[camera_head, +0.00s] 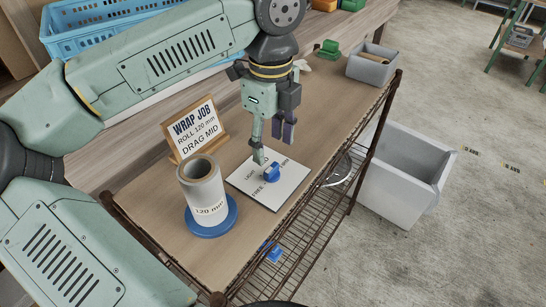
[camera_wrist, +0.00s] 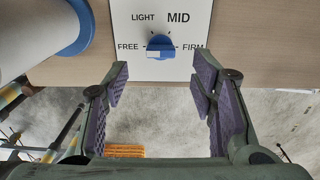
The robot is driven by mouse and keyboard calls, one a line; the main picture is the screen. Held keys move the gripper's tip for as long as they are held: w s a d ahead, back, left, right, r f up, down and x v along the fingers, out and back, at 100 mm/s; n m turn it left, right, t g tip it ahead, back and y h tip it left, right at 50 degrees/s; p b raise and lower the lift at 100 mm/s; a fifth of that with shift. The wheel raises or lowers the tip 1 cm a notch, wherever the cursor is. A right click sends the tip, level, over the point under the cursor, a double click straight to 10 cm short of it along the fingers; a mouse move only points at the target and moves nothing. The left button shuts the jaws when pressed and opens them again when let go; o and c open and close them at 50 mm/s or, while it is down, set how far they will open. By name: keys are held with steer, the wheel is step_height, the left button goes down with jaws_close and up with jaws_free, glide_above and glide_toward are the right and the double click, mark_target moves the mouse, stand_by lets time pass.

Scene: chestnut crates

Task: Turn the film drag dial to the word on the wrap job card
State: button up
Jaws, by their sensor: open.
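The wrap job card (camera_head: 196,128) stands on the bench in a wooden holder and reads "WRAP JOB, ROLL 120 mm, DRAG MID". The blue dial (camera_head: 271,173) sits on a white plate (camera_head: 271,198). In the wrist view the dial (camera_wrist: 160,47) is ringed by the words FREE, LIGHT, MID and FIRM, with MID at upper right. It carries a pale mark low on its face; I cannot tell surely which word it points to. My gripper (camera_head: 275,146) is open above the plate. In the wrist view my gripper (camera_wrist: 162,76) is empty, its fingers spread wider than the dial.
A pale roll marked 120 mm (camera_head: 204,187) stands on a blue disc (camera_head: 211,228) left of the plate. A blue crate (camera_head: 98,25) is behind. A grey bin (camera_head: 372,67) and green object (camera_head: 328,49) lie farther along the bench. A large grey bin (camera_head: 400,185) stands on the floor.

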mark_target(272, 167)
step_height(272, 167, down, 6)
steer(key=shift+d+f+p, duration=0.1)
steer(key=shift+p, duration=0.5)
steer(key=shift+c, duration=0.2)
steer(key=c, duration=1.1)
